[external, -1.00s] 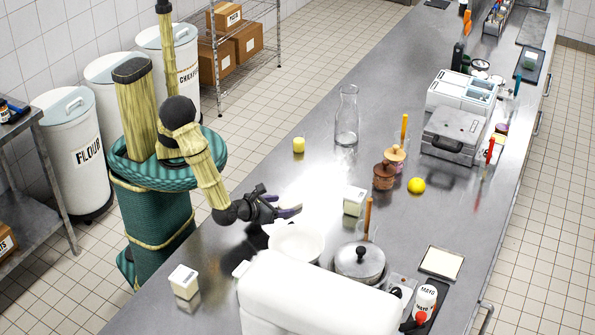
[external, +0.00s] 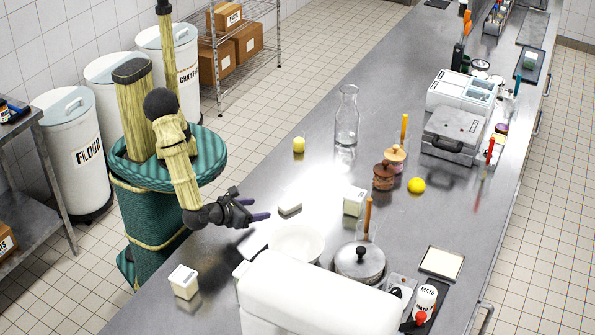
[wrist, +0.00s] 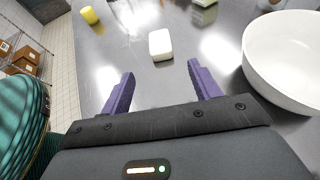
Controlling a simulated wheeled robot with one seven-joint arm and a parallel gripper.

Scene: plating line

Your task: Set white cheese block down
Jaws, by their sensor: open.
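The white cheese block (external: 290,203) lies flat on the steel counter (external: 330,175), just beyond my fingertips. In the wrist view the white cheese block (wrist: 160,45) is ahead of the gap between my fingers and apart from both. My gripper (external: 262,208) is open and empty, low over the counter. Its two purple fingers (wrist: 160,85) are spread wide with bare counter between them.
A white bowl (external: 297,244) stands close to the right of my gripper; it also shows in the wrist view (wrist: 255,75). A pale carton (external: 354,201) stands right of the block. A yellow piece (external: 299,146) and a glass carafe (external: 347,120) stand farther back.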

